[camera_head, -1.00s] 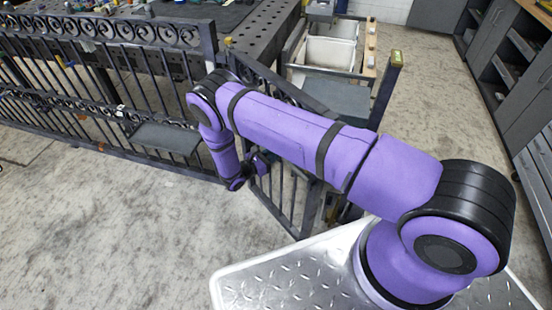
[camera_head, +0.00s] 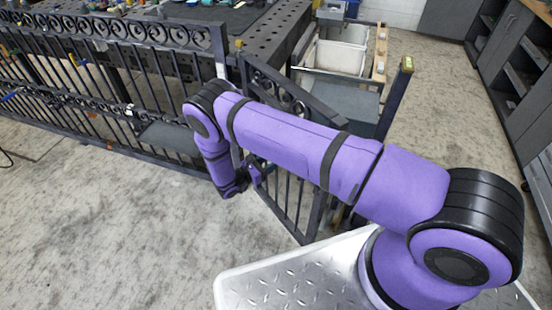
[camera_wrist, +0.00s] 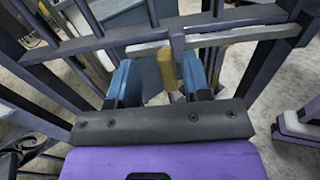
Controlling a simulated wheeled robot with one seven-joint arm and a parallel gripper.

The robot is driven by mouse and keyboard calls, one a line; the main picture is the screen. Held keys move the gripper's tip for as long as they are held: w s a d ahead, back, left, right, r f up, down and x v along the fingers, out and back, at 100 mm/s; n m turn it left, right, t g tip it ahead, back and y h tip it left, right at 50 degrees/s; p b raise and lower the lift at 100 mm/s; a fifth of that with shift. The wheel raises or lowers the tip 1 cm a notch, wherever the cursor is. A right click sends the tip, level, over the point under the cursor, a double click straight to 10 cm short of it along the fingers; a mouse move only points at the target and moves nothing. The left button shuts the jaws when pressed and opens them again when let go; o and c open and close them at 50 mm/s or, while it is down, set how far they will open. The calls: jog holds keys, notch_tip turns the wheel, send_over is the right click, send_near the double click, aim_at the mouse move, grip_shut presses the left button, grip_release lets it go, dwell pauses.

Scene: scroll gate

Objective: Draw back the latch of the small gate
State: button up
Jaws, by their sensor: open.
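The small gate (camera_head: 290,198) is a dark metal barred panel with scrollwork, beside the longer fence; my arm covers part of it. In the wrist view, a pale grey bar (camera_wrist: 232,38), which looks like the latch bolt, runs along a dark gate rail (camera_wrist: 110,38). A yellow-tan block (camera_wrist: 166,70) hangs below it, perhaps the latch knob. My gripper (camera_wrist: 160,78) is open, its two blue fingers on either side of the block. Gaps show between the block and the fingers. In the head view my gripper (camera_head: 238,184) is at the gate's near side, partly hidden.
A scrollwork fence (camera_head: 110,85) stands at the left, with a perforated table (camera_head: 265,30) behind it. A yellow-topped post (camera_head: 396,98) stands right of the gate. Bins (camera_head: 340,55) are behind. The concrete floor (camera_head: 110,220) in front of the fence is clear.

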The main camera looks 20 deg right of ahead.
jog(key=v, duration=0.6)
dwell(0.4)
jog(key=w+d+r+m+g+y, duration=0.1)
jog(key=w+d+r+m+g, duration=0.15)
jog(key=r, duration=0.75)
jog(key=w+d+r+m+g+y, duration=0.1)
jog(key=r+m+g+y, duration=0.2)
jog(key=r, duration=0.7)
jog(key=s+d+r+m+g+y, duration=0.1)
jog(key=s+d+r+m+y, duration=0.2)
jog(key=r, duration=0.8)
jog(key=s+d+r+m+g+y, duration=0.15)
jog(key=d+r+m, duration=0.25)
jog(key=r, duration=0.6)
jog(key=s+d+r+m+t+y, duration=0.1)
jog(key=s+d+r+m+y, duration=0.15)
jog(key=s+r, duration=0.45)
jog(key=s+d+r+m+t+y, duration=0.1)
jog(key=s+d+r+m+y, duration=0.1)
jog(key=s+d+r, duration=0.35)
jog(key=s+r+m+t+y, duration=0.2)
jog(key=s+r, duration=0.1)
jog(key=s, duration=0.6)
jog(key=s+r+m+t+y, duration=0.2)
jog(key=s+r+t, duration=0.1)
jog(key=s, duration=0.6)
jog(key=shift+s+a+m+t, duration=0.2)
jog(key=shift+s+m+t, duration=0.1)
jog(key=shift+m, duration=0.1)
